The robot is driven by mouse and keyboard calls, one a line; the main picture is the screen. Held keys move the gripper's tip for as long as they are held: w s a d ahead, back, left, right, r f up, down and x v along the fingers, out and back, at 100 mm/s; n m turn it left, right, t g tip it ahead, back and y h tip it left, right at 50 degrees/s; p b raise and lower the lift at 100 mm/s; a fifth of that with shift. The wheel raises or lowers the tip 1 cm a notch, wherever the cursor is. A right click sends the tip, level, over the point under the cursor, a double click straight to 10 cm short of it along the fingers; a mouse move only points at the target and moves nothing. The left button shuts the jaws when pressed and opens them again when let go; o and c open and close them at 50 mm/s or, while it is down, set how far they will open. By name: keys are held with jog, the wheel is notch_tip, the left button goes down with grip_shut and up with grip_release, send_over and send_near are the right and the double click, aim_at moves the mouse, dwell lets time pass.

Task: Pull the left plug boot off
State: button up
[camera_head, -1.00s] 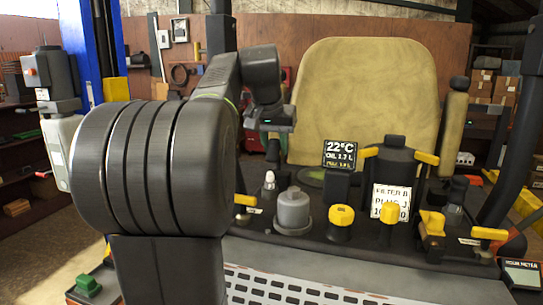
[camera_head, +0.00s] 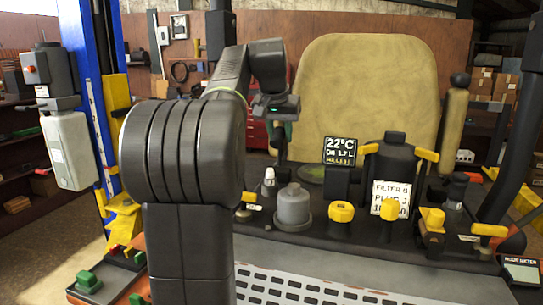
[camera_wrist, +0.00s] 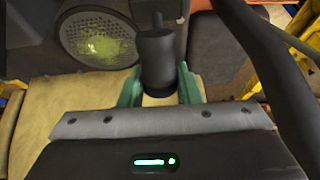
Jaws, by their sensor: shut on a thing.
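My gripper (camera_wrist: 160,86) has green fingers shut on a dark plug boot (camera_wrist: 156,58), a black cylinder with a thinner stem. In the head view my gripper (camera_head: 280,128) is up behind my arm, in front of the seat, with the dark boot hanging below it. The left plug (camera_head: 269,177) stands on the engine deck with its pale tip bare. The held boot is apart from it, higher and slightly to the right. The right plug boot (camera_head: 457,187) is dark and stands at the right of the deck.
A grey cap (camera_head: 293,206), two yellow knobs (camera_head: 342,212) and a black filter housing (camera_head: 393,160) with a label stand right of the left plug. A small display (camera_head: 341,151) reads 22°C. The tan seat (camera_head: 365,85) rises behind. A blue lift post (camera_head: 88,80) stands left.

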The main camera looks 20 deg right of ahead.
jog(key=shift+w+d+f, duration=0.2)
jog(key=shift+w+d, duration=0.25)
jog(key=shift+w, duration=0.1)
jog(key=shift+w+d+f, duration=0.15)
jog(key=shift+w+d, duration=0.25)
jog(key=shift+w, duration=0.15)
jog(key=o, duration=0.7)
jog(key=shift+r, duration=3.55)
jog(key=shift+r, duration=1.5)
